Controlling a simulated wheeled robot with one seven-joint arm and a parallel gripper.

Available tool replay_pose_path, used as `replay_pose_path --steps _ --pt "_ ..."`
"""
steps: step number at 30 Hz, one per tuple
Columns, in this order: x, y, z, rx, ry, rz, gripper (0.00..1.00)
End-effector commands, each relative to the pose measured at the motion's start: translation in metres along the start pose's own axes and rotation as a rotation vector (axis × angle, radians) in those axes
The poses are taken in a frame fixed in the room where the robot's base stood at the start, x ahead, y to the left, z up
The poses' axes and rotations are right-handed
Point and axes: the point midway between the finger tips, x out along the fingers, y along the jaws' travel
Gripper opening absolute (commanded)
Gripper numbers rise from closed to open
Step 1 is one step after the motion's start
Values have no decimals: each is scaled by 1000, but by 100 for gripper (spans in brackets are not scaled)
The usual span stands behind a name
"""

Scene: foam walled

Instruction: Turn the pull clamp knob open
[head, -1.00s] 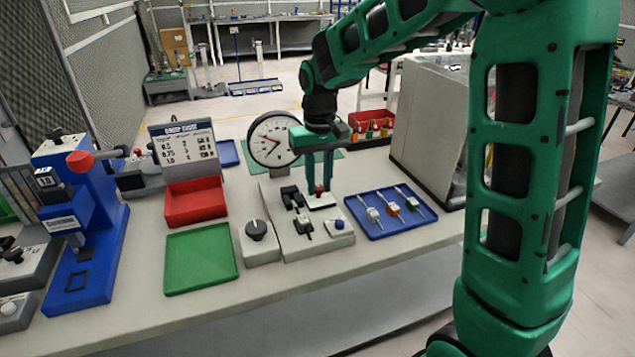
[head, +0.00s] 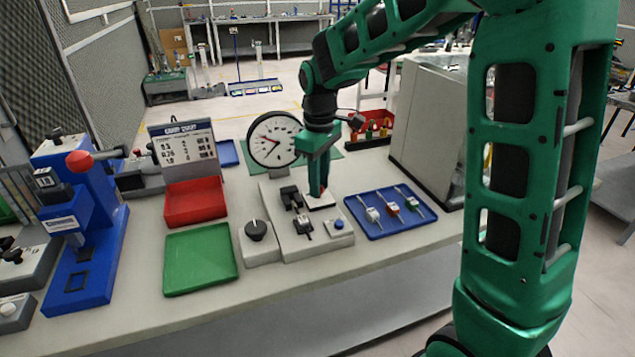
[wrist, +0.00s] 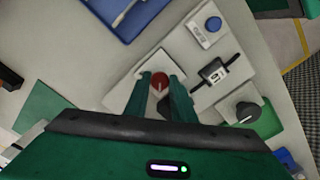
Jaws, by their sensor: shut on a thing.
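The pull clamp knob (wrist: 159,81) is a small round red knob on a pale square plate (wrist: 143,69), seen in the wrist view. My gripper (wrist: 160,86) points down with one finger on each side of the knob, shut on it. In the head view my gripper (head: 318,194) stands upright over the right rear of the grey fixture (head: 290,243), its fingers nearly in line with the camera. They mostly hide the knob there.
Black clamp parts (head: 291,197) and a blue button (head: 339,225) sit close to my gripper. A round dial (head: 277,139) stands behind. A blue tray (head: 405,226) with several tools lies right, a black knob box (head: 259,243) and green tray (head: 200,259) left.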

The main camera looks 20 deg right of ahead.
Motion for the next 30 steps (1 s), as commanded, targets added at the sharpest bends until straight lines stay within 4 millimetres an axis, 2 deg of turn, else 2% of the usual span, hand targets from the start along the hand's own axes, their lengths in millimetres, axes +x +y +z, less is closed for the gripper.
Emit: replay_pose_path --steps 15,16,18,26,30 --pt "-2 3 -2 -13 7 6 0" --pt "-2 3 -1 -13 7 6 30" --pt "-2 3 -1 -14 6 5 42" --pt "-1 2 0 -15 3 2 42" --pt "-8 2 -1 -15 4 3 42"
